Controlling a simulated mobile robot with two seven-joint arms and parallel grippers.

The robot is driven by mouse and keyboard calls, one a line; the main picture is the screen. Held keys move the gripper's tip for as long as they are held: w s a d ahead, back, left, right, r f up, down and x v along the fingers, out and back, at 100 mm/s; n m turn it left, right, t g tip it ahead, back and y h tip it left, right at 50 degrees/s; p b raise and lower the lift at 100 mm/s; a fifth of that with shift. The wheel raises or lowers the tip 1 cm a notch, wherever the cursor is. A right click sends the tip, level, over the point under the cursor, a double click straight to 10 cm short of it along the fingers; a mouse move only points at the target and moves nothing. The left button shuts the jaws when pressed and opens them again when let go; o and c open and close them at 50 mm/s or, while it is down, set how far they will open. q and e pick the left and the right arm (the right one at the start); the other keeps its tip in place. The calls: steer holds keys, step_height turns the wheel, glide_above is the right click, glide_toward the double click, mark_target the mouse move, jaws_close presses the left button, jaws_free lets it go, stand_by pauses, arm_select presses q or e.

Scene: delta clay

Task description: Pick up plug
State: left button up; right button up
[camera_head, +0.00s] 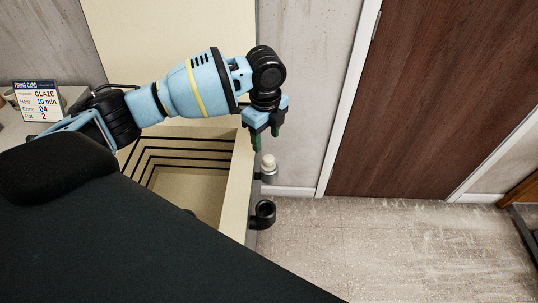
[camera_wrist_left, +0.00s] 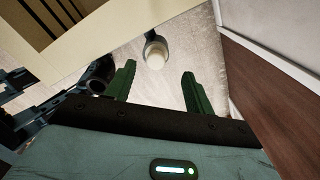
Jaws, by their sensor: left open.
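The plug (camera_head: 268,162) is a small cream-coloured cylinder. It sits upright in a grey metal holder on the right outer side of the kiln (camera_head: 240,185). In the left wrist view the plug (camera_wrist_left: 156,56) shows from above, beyond and roughly between the fingertips. My left gripper (camera_head: 265,141) points down with its green fingers just above the plug. The gripper also shows in the left wrist view (camera_wrist_left: 159,69), open with nothing between its fingers. The fingers appear apart from the plug. My right gripper is out of view.
A black tube fitting (camera_head: 263,212) sticks out of the kiln side below the plug. The kiln is open on top, with dark grooves along its inner walls. A firing card (camera_head: 37,101) stands at the left. A brown door (camera_head: 430,90) and clear floor (camera_head: 385,250) lie to the right.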

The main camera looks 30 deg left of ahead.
mark_target(268, 158)
arm_select(q)
steer(key=shift+s+d, duration=0.1)
steer(key=shift+s, duration=0.05)
steer(key=shift+s+f, duration=0.1)
steer(key=shift+f, duration=1.2)
steer(key=shift+d+f, duration=0.1)
steer(key=f, duration=0.5)
steer(key=shift+s+d, duration=0.1)
steer(key=shift+d, duration=0.25)
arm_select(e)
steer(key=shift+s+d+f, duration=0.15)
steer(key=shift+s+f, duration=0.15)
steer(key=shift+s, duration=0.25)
arm_select(q)
steer(key=c, duration=0.9)
steer(key=shift+c, duration=0.7)
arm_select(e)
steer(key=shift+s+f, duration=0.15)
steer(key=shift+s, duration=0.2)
